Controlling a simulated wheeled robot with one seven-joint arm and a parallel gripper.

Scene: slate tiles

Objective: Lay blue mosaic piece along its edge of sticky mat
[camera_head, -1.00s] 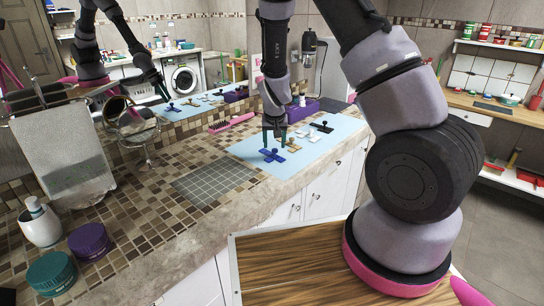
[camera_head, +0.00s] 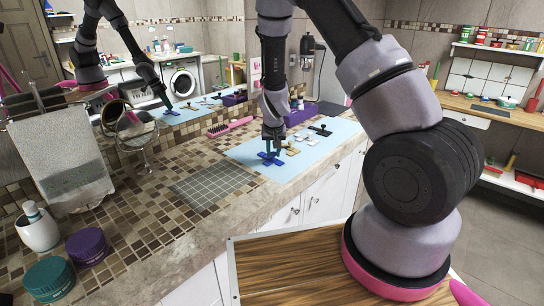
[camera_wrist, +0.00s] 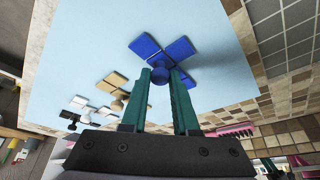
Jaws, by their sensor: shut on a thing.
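The blue mosaic piece (camera_head: 270,158) is several flat blue tiles with a round blue knob in the middle. It is at the near left part of a light blue sheet (camera_head: 242,150). My gripper (camera_head: 272,148) points down over it, and its teal fingers are closed around the knob. The wrist view shows the fingertips (camera_wrist: 161,82) on both sides of the knob, with the blue tiles (camera_wrist: 180,50) spread beyond. I cannot tell whether the tiles touch the sheet. A grey gridded mat (camera_head: 213,186), seemingly the sticky mat, lies bare left of the sheet.
Tan (camera_head: 292,149), white (camera_head: 300,138) and black (camera_head: 320,130) pieces stand on the sheet behind the blue one. A pink brush (camera_head: 230,127) and a purple box (camera_head: 300,114) lie further back. Purple (camera_head: 88,246) and teal (camera_head: 49,279) jars stand front left. The counter around the grid is clear.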

